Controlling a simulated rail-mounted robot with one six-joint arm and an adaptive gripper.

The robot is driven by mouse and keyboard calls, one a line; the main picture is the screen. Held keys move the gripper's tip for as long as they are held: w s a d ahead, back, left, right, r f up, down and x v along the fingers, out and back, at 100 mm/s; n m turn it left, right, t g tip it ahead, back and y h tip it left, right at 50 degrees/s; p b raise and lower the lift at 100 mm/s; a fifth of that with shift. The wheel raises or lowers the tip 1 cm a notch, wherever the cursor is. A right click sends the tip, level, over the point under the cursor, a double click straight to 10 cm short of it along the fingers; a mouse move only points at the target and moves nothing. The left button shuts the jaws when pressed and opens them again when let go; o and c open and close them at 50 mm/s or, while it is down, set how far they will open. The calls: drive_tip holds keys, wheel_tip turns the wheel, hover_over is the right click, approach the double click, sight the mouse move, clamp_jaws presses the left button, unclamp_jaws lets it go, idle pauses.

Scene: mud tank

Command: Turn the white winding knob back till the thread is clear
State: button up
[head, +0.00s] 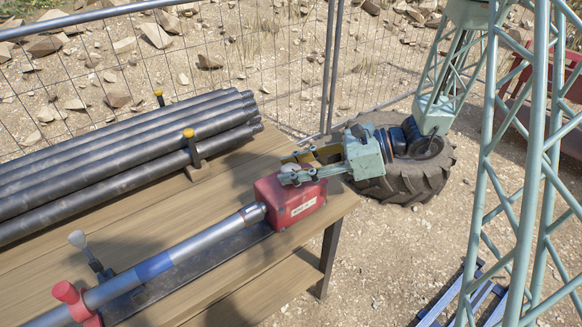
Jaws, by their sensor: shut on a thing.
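My gripper (291,175), with grey fingers on a pale green body, reaches in from the right over the red box (290,202). The fingers are shut at the top left of this box, around a small pale piece that appears to be the white winding knob (289,168). The fingers hide most of it, and I cannot see its thread. The red box has a white label and sits at the right end of a long grey tube (215,234) with a blue band. Another pale knob (77,240) stands on a dark clamp by the tube at left.
Several black pipes (120,150) lie stacked at the back of the wooden table (150,212), between posts with yellow caps. A red clamp (75,300) is at the front left. A wire fence and a big tyre (405,175) stand beyond the table.

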drive_tip(key=shift+r, duration=0.1)
drive_tip(key=n+g+p, duration=0.4)
drive_tip(key=g+p, duration=0.1)
drive_tip(key=shift+n, duration=0.3)
drive_tip(key=n+g+h+p, duration=0.2)
drive_tip(key=n+g, duration=0.1)
drive_tip(key=n+g+h+p, duration=0.2)
drive_tip(key=g+p, duration=0.1)
drive_tip(key=shift+n, duration=0.4)
drive_tip(key=n+g+h+p, duration=0.1)
drive_tip(key=n+h, duration=0.2)
drive_tip(key=n+g+h+p, duration=0.1)
drive_tip(key=n+g+h, duration=0.1)
drive_tip(key=n, duration=0.1)
drive_tip(key=shift+a+g+h, duration=0.1)
drive_tip(key=shift+g+h, duration=0.2)
drive_tip(key=shift+h, duration=0.1)
drive_tip(key=n+h+p, duration=0.1)
drive_tip(key=n+h, duration=0.3)
drive_tip(key=h, duration=0.1)
drive_tip(key=shift+n+g, duration=0.3)
drive_tip(key=o, duration=0.8)
drive_tip(key=shift+o, duration=0.2)
